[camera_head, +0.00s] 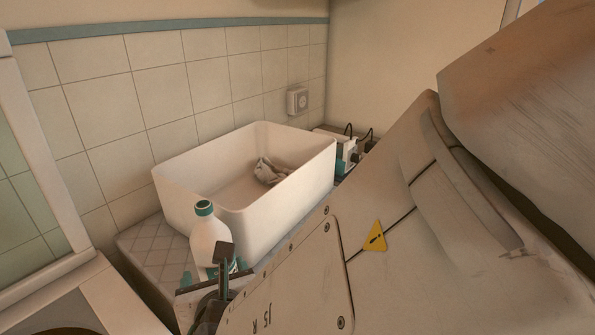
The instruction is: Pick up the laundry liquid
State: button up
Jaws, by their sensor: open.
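The laundry liquid looks to be the white bottle (209,240) with a teal cap, standing upright in front of the white tub at the lower left of the head view. My gripper (225,262) is at the bottle's lower part, seen partly from behind. A dark finger stands in front of the bottle's lower right side. The gripper is open. My arm hides much of the gripper and the bottle's base, so I cannot tell whether the fingers touch the bottle.
A large white tub (262,222) with a crumpled cloth (270,171) inside stands behind the bottle on a quilted-looking surface (150,245). A tiled wall (110,110) runs behind it. Small items with dark cables (345,150) sit right of the tub. My arm fills the right side.

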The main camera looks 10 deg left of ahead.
jog(key=x, duration=0.6)
jog(key=shift+w+f, duration=0.15)
jog(key=shift+w, duration=0.2)
jog(key=shift+c, duration=0.2)
jog(key=c, duration=1)
jog(key=shift+c, duration=0.2)
